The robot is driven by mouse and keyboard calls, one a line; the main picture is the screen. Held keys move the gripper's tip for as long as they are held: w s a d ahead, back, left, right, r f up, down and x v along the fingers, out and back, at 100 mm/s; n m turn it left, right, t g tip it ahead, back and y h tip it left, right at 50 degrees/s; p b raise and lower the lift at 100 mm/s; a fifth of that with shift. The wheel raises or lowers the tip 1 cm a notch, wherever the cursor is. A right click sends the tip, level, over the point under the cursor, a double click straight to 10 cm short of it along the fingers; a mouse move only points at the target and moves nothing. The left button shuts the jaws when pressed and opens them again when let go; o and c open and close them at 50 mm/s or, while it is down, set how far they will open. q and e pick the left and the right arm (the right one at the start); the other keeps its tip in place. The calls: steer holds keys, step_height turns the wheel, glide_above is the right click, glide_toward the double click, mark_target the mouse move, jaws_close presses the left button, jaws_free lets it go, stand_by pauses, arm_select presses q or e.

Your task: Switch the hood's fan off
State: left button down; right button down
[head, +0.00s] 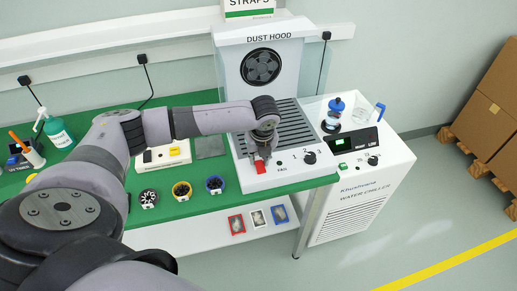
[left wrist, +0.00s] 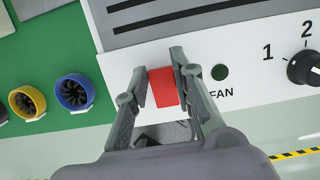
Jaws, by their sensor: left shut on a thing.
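The dust hood (head: 232,60) stands on the green bench with a round fan (head: 262,66) in its upright panel and a slatted grille below it. The red fan switch (head: 260,167) is on the left of the hood's sloping front panel; it also shows in the left wrist view (left wrist: 163,88). My left gripper (head: 262,153) is at the switch, its fingers shut on the red piece from both sides. A dark green, unlit-looking lamp (left wrist: 219,72) is just right of it, above the FAN label. My right gripper is not in view.
A black knob (left wrist: 304,67) marked 1 and 2 sits right of the lamp. The water chiller (head: 352,205) stands right of the bench, with a blue-capped bottle (head: 333,115) on top. Small fans in coloured rings (head: 182,190) lie left of the hood.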

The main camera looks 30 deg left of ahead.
mark_target(262, 171)
arm_select(q)
steer(key=shift+r+t+y, duration=0.1)
steer(key=shift+t+y, duration=0.2)
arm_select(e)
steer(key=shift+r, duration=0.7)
arm_select(q)
steer(key=c, duration=1.4)
jaws_free()
steer(key=shift+o, duration=0.2)
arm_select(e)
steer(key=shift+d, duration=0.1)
arm_select(q)
steer(key=shift+d+r, duration=0.1)
steer(key=shift+r, duration=0.1)
steer(key=v, duration=1.1)
steer(key=shift+s+r, duration=0.15)
steer(key=shift+r, duration=0.1)
